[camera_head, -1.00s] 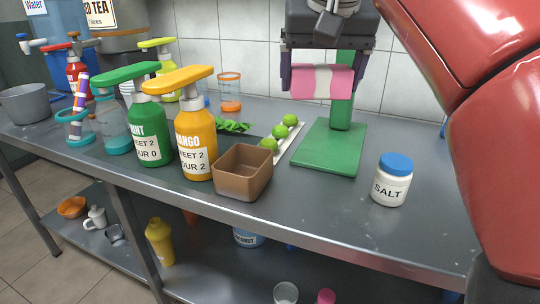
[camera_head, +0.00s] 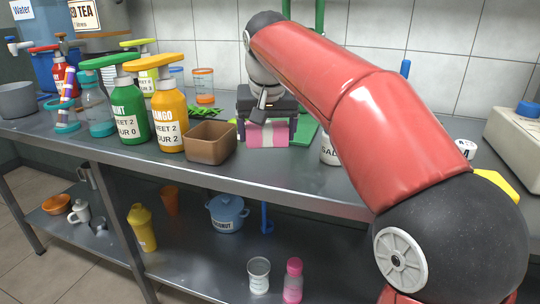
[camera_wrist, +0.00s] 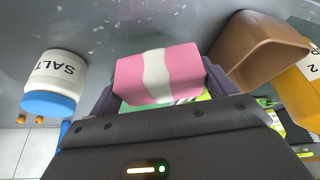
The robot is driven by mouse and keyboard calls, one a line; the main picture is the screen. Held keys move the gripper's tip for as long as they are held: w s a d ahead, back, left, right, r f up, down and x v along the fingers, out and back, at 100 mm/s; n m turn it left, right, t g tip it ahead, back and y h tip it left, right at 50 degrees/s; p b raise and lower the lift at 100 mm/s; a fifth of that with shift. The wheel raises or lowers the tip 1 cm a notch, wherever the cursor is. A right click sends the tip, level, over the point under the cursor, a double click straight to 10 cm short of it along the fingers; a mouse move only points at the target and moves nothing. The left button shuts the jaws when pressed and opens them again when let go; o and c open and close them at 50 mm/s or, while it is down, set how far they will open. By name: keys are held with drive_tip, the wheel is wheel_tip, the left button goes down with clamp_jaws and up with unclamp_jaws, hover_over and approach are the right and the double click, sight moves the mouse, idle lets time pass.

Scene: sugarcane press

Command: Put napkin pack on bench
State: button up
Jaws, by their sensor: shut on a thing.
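The napkin pack (camera_head: 268,136), pink with a white band, is between the fingers of my gripper (camera_head: 266,127), which is shut on it. The pack is low over the grey metal bench (camera_head: 290,180), right of the brown box. I cannot tell whether its underside touches the bench top. In the wrist view the pack (camera_wrist: 185,72) lies crosswise between the two fingers, with the grey bench surface (camera_wrist: 145,22) beyond it.
The brown box (camera_head: 209,143) stands close left of the pack. The salt jar (camera_head: 329,150) stands to the right, partly hidden by my red arm. Orange and green pump bottles stand further left. A green board lies behind my gripper. The bench's front strip is clear.

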sight(267, 147)
wheel_tip(267, 147, down, 4)
drive_tip(key=b, duration=0.3)
drive_tip(key=shift+f+b, duration=0.15)
drive_tip(key=shift+b, duration=0.25)
drive_tip(key=o, duration=0.9)
drive_tip(key=p+v, duration=0.3)
drive_tip(key=v, duration=0.9)
drive_tip(key=shift+p, duration=0.4)
